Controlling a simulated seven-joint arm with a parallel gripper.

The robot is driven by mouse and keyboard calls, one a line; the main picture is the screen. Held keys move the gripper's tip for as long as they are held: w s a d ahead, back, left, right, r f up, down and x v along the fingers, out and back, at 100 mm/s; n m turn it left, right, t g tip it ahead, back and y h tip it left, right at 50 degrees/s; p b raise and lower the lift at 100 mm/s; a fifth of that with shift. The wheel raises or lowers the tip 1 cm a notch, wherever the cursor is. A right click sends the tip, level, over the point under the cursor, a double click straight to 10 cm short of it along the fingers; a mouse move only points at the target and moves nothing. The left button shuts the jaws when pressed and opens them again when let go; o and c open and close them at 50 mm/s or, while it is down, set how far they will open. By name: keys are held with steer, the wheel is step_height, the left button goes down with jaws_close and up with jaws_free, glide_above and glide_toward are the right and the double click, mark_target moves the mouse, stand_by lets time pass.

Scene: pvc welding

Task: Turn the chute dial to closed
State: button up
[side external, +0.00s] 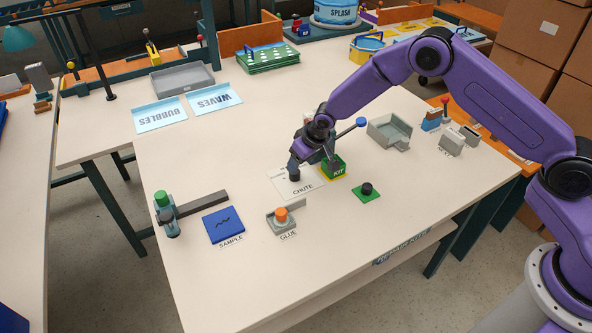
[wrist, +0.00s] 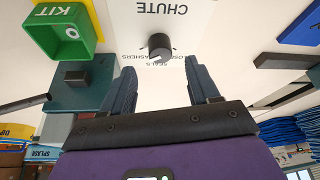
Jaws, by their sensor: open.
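The chute dial (wrist: 160,47) is a dark round knob with a pale mark on a white plate. The plate (side external: 306,188) bears the word CHUTE. In the wrist view, small labels around the knob include SEALS and a word ending in WASHERS; another is partly covered. I cannot tell surely which label the mark faces. My gripper (wrist: 160,66) is open and empty, its two fingers apart, with the knob showing just beyond and between the fingertips. In the side view my gripper (side external: 312,158) is low over the plate and largely hides the dial.
A green KIT box (wrist: 66,30) stands close beside the plate; it also shows in the side view (side external: 334,171). A green pad with a black knob (side external: 367,190) lies to its right. The GLUE holder (side external: 284,217) and blue SAMPLE pad (side external: 223,225) are nearer the front.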

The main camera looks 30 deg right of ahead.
mark_target(295, 175)
steer(key=shift+x, duration=2.9)
steer(key=c, duration=1)
steer(key=shift+c, duration=0.2)
steer(key=shift+n, duration=0.5)
steer(key=shift+d+n+g+y, duration=0.1)
steer(key=shift+n+g+y, duration=0.5)
steer(key=shift+n, duration=1)
steer(key=shift+w+n+g+y, duration=0.1)
steer(key=shift+n+g+y, duration=0.2)
steer(key=shift+n, duration=0.85)
steer(key=shift+n+g+y, duration=0.2)
steer(key=shift+n+y, duration=0.2)
steer(key=shift+n, duration=0.75)
